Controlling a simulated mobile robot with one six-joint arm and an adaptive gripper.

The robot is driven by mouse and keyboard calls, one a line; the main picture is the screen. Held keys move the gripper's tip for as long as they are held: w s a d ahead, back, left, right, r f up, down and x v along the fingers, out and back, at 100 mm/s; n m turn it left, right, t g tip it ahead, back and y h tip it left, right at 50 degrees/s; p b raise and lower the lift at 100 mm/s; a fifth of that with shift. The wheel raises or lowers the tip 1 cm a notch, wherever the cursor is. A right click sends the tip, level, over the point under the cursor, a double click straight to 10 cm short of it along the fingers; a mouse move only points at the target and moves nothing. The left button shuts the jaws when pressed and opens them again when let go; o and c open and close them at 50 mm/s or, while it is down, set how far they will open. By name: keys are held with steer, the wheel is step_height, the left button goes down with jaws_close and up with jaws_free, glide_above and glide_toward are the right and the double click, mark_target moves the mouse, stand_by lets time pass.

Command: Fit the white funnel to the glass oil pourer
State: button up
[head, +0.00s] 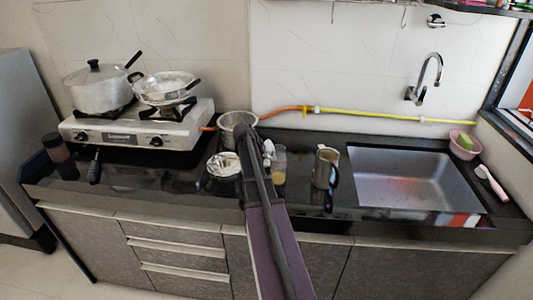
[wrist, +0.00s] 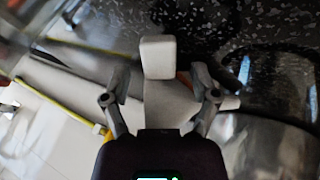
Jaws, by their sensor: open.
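My gripper (wrist: 160,82) is open, with its two dark fingers apart in the wrist view. A pale, white-grey piece (wrist: 158,58) with a rounded block end shows between and beyond the fingers. It looks like part of the white funnel, but its full shape is unclear and I cannot tell whether the fingers touch it. In the head view a small white shape (head: 268,147) shows at the end of my arm. Just right of it a glass vessel with yellowish contents (head: 279,167) stands on the counter, probably the oil pourer. My arm hides part of this area.
A metal jug (head: 326,166) stands to the right, before the sink (head: 405,183). The stove (head: 140,130) carries pots at left. A yellow pipe (head: 390,117) runs along the wall.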

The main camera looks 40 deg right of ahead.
steer(key=c, duration=1)
steer(key=shift+r, duration=0.2)
steer(key=shift+c, duration=0.2)
step_height(320, 180, up, 10)
steer(key=p, duration=1)
steer(key=shift+f, duration=0.2)
